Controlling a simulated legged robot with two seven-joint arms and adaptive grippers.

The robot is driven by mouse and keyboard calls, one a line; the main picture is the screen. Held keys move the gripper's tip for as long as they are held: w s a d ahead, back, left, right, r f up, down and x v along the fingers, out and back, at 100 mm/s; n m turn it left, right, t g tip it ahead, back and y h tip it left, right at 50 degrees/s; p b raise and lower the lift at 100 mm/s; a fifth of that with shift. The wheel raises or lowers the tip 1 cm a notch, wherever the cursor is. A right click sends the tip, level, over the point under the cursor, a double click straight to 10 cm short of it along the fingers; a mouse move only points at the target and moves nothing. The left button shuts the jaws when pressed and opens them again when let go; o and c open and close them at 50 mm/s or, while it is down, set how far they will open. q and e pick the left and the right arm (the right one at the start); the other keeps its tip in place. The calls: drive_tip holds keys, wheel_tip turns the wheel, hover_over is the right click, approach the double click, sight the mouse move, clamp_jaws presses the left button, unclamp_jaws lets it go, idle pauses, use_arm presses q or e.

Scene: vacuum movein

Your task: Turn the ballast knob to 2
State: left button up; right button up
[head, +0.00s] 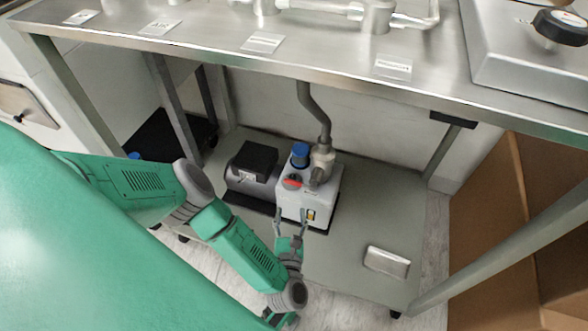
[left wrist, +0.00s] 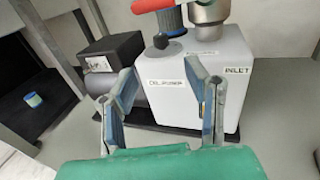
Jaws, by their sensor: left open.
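A white vacuum pump (head: 318,205) with a dark motor (head: 253,160) stands on the low shelf under the bench. On its top are a dark knob with a red lever-like part (head: 292,181), a blue cap (head: 300,155) and a metal hose fitting (head: 322,160). I cannot read any number or ballast marking. My left gripper (head: 291,218) is open and empty at the pump's front face, below the knob; its fingers (left wrist: 162,78) also show in the left wrist view. My right gripper is out of view.
The steel bench top (head: 200,40) overhangs the pump, and a grey hose (head: 315,110) runs up behind it. A silver box (head: 387,262) lies on the shelf at the right. Table legs stand on both sides. Cardboard boxes (head: 490,230) fill the far right.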

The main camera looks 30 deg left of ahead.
sight(292, 177)
use_arm(q)
drive_tip(key=b+x, duration=0.5)
drive_tip(key=x, duration=0.6)
drive_tip(key=shift+w+a+f, duration=0.1)
drive_tip(key=shift+w+a, duration=0.2)
drive_tip(key=shift+a, duration=0.05)
drive_tip(key=shift+w+d, duration=0.1)
drive_tip(key=shift+w, duration=0.35)
drive_tip(key=shift+a, duration=0.25)
clamp_jaws()
